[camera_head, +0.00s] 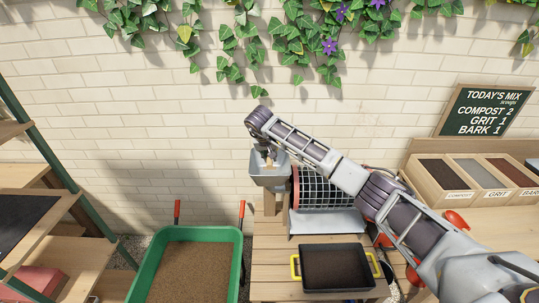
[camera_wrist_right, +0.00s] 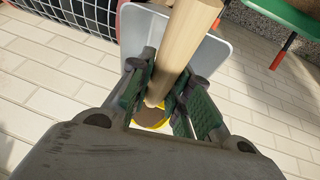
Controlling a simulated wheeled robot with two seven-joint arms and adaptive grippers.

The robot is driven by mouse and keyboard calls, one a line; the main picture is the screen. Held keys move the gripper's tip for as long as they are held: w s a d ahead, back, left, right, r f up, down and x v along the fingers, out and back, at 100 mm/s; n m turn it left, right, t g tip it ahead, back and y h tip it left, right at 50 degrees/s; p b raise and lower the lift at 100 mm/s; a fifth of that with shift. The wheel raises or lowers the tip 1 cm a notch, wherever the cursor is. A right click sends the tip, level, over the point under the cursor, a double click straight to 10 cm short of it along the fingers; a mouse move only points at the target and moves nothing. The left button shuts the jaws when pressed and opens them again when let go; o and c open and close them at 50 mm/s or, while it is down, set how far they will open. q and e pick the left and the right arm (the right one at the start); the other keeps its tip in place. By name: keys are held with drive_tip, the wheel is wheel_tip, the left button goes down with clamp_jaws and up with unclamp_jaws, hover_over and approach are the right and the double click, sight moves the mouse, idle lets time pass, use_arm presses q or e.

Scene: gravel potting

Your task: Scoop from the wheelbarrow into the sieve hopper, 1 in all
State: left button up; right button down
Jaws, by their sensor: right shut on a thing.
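The green wheelbarrow (camera_head: 143,272) stands at the lower left of centre in the head view and holds brown material (camera_head: 190,266). The grey sieve hopper (camera_head: 266,177) is at the middle, beside the mesh sieve drum (camera_head: 322,188). My right gripper (camera_head: 268,153) points down at the hopper's mouth. In the wrist view my right gripper (camera_wrist_right: 170,100) is shut on the wooden handle (camera_wrist_right: 185,40) of a scoop. A yellow-rimmed part with brown in it (camera_wrist_right: 152,116) shows below the fingers. The hopper's grey wall (camera_wrist_right: 214,62) is close behind. My left gripper is not in view.
A black tray with yellow handles (camera_head: 334,246) sits on the wooden bench (camera_head: 290,238) below the drum. Bins (camera_head: 443,192) and a chalkboard (camera_head: 487,108) are at the right. Wooden shelving (camera_head: 72,215) stands at the left. A brick wall with ivy is behind.

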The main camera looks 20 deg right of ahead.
drive_tip(key=shift+d+y, duration=0.1)
drive_tip(key=shift+y, duration=0.2)
